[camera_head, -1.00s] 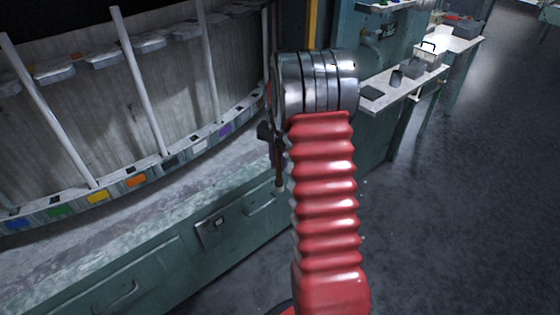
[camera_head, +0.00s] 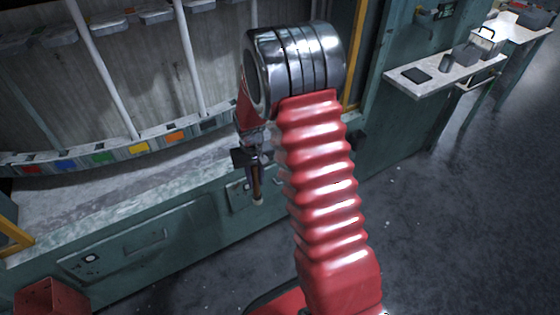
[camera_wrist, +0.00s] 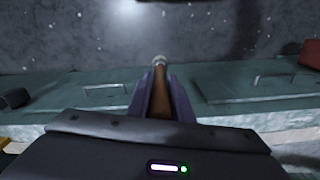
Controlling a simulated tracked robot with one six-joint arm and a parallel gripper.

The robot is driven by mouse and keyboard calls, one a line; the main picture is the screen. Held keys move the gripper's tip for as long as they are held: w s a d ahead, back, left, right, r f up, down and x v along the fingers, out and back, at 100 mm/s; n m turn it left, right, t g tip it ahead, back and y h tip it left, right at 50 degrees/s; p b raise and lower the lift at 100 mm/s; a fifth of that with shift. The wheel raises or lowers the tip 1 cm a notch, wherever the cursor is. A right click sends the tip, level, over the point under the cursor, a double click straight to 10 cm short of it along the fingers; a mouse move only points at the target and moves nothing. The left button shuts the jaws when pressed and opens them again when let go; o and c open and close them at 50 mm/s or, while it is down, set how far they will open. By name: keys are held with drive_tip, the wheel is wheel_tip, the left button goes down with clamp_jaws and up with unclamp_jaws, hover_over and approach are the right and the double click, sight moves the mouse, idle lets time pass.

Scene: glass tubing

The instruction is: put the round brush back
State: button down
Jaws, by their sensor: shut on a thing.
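My gripper (camera_head: 254,160) hangs below the silver wrist joint of my arm, in front of the teal counter. It is shut on a slim brown handle with a pale end, apparently the round brush (camera_head: 257,190). In the wrist view the brush (camera_wrist: 159,92) sticks straight out between the dark purple fingers (camera_wrist: 158,98), its pale end away from me over the floor. No bristles can be made out; the rest of it is hidden by my gripper.
The counter (camera_head: 80,208) has drawers with handles below and a curved rack (camera_head: 120,155) with coloured labels and white posts above. A side shelf (camera_head: 440,78) at the right holds a dark tablet, a cup and boxes. A red bin (camera_head: 50,296) stands lower left. Open floor lies right.

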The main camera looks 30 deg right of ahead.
drive_tip(key=s+a+f+n, duration=0.1)
drive_tip(key=a+n, duration=0.1)
drive_tip(key=a, duration=0.4)
drive_tip(key=shift+s+a+f, duration=0.15)
drive_tip(key=shift+s+a, duration=0.1)
drive_tip(key=shift+a, duration=0.15)
